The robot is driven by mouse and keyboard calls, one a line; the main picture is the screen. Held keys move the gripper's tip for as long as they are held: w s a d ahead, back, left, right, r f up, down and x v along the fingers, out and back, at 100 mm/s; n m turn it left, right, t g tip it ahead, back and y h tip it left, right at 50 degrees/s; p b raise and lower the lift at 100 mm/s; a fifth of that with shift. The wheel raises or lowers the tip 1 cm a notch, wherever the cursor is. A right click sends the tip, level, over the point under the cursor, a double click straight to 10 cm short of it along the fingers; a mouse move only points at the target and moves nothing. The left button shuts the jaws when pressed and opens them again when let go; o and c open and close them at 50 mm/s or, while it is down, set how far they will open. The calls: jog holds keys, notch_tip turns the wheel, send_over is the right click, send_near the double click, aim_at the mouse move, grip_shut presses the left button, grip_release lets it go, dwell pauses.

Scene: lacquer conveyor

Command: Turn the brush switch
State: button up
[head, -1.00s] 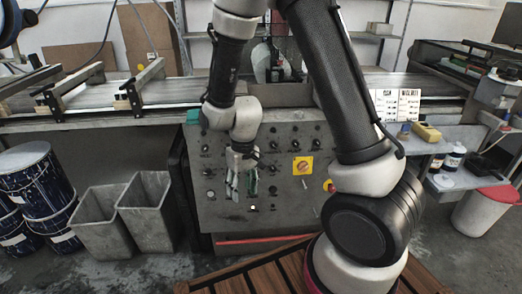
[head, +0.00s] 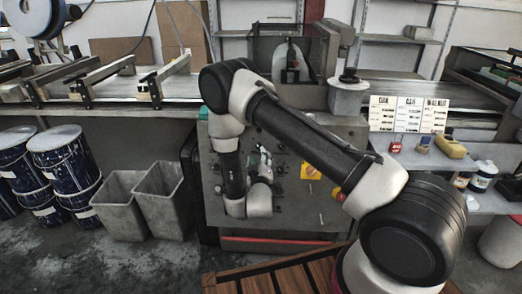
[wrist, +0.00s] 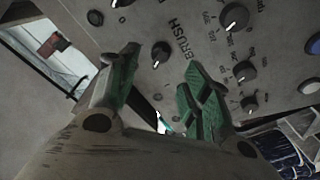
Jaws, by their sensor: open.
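The grey control panel (head: 290,205) stands under the conveyor in the head view, partly hidden by my arm. In the wrist view the panel carries the word BRUSH, with a black knob (wrist: 160,50), likely the brush switch, beside it. My gripper (wrist: 158,78) is open, its green-padded fingers spread and angled toward the panel. The knob shows beyond the gap between the fingertips, apart from both. In the head view my gripper (head: 265,158) is small and close to the panel face; its exact distance is unclear.
More black knobs (wrist: 235,16) line the panel right of the label. A yellow plate (head: 310,171) is partly behind my arm. Grey bins (head: 122,205) and blue drums (head: 65,160) stand left. A side shelf (head: 430,155) holds bottles and swatch cards. The conveyor (head: 110,90) runs above.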

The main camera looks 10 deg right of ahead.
aim_at(258, 148)
jog(key=x, duration=0.7)
jog(key=shift+w, duration=0.1)
jog(key=c, duration=1)
jog(key=shift+c, duration=0.2)
jog(key=shift+m, duration=0.4)
jog(key=m+h, duration=0.1)
jog(key=m, duration=0.2)
jog(key=m+h, duration=0.1)
jog(key=m, duration=0.2)
jog(key=shift+a, duration=0.15)
jog(key=m+g+h, duration=0.1)
jog(key=m, duration=0.6)
jog(key=shift+a, duration=0.1)
jog(key=shift+m+h, duration=0.3)
